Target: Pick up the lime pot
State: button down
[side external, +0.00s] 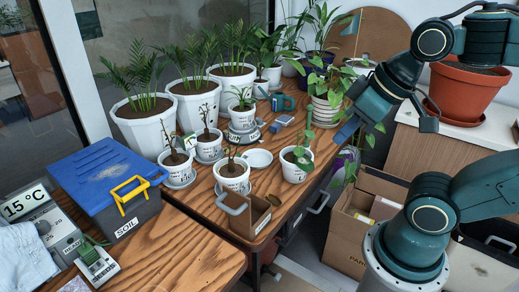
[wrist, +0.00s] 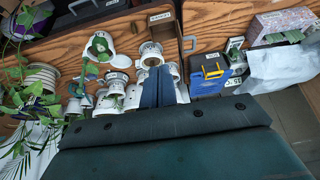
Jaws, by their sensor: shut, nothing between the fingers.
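Several small white labelled pots with thin seedlings stand on the wooden table in the side view. Their lettering is too small to read, so I cannot tell which is the lime pot. One pot (side external: 295,172) stands alone at the right, another pot (side external: 233,182) is at the front middle, and a third pot (side external: 179,171) is at the left. In the wrist view, upturned-looking small pots, including one pot (wrist: 102,57), lie beyond my fingers. My gripper (side external: 346,132) is shut and empty, above the table's right side; its fingers also show in the wrist view (wrist: 158,72).
Larger palm pots (side external: 148,128) line the back. A blue-lidded soil box (side external: 107,178) is at the left. A brown open-topped box (side external: 250,217) sits at the front edge. A trailing plant (side external: 327,90) hangs close to my gripper. A white saucer (side external: 258,158) lies among the pots.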

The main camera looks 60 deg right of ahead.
jog(key=c, duration=2.1)
grip_release()
jog(key=o, duration=0.5)
jog(key=shift+o, duration=0.2)
